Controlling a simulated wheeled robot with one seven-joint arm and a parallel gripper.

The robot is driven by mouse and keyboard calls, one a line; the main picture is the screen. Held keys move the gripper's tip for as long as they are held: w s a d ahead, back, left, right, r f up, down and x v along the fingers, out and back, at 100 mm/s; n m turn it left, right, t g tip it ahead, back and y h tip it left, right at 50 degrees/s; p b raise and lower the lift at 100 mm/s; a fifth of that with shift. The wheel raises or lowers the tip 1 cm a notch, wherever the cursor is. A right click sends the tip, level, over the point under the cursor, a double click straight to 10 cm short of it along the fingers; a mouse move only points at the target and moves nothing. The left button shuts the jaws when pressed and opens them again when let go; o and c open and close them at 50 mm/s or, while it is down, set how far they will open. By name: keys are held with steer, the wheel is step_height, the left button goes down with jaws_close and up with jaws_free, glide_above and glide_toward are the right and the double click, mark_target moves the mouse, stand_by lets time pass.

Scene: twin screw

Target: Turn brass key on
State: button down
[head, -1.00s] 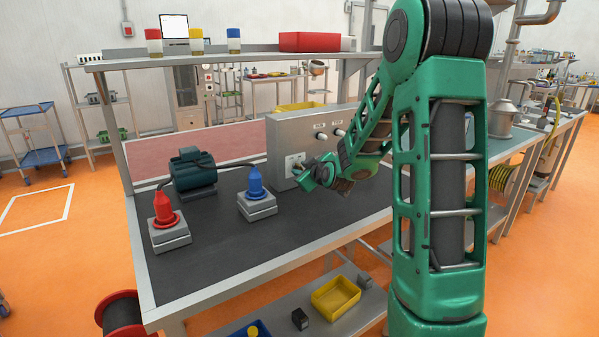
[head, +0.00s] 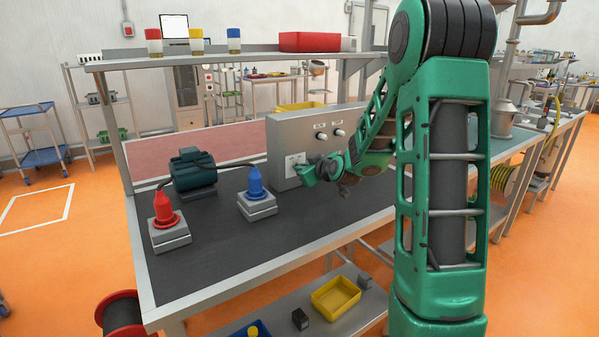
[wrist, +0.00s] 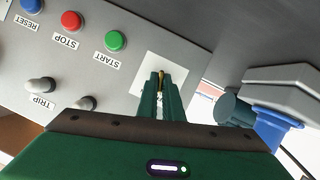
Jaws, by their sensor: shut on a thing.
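The brass key (wrist: 161,76) shows in the wrist view as a thin gold piece between my fingertips, in front of a white plate (wrist: 178,66) on the grey control panel (wrist: 120,85). My gripper (wrist: 161,90) is shut on the key. In the head view my gripper (head: 303,172) is at the lower front of the panel (head: 285,135), over the white plate (head: 293,159). The key itself is hidden there by my fingers. The fingers cover most of the key, so its exact angle is hard to tell.
The panel carries a green START button (wrist: 116,41), red STOP button (wrist: 71,21), blue RESET button (wrist: 31,5) and two knobs, one labelled TRIP (wrist: 43,87). A blue plug (head: 255,182), red plug (head: 163,207) and motor (head: 193,170) stand left on the bench.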

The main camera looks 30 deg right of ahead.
steer(key=m+y, duration=0.2)
steer(key=m, duration=0.1)
steer(key=shift+d+f, duration=0.1)
steer(key=shift+d, duration=0.05)
steer(key=m+y, duration=0.2)
steer(key=m, duration=0.1)
steer(key=shift+d, duration=0.1)
steer(key=shift+m+y, duration=0.3)
stand_by(0.5)
steer(key=c, duration=1.9)
jaws_free()
steer(key=shift+s+d, duration=0.1)
steer(key=v, duration=1)
steer(key=shift+s, duration=0.2)
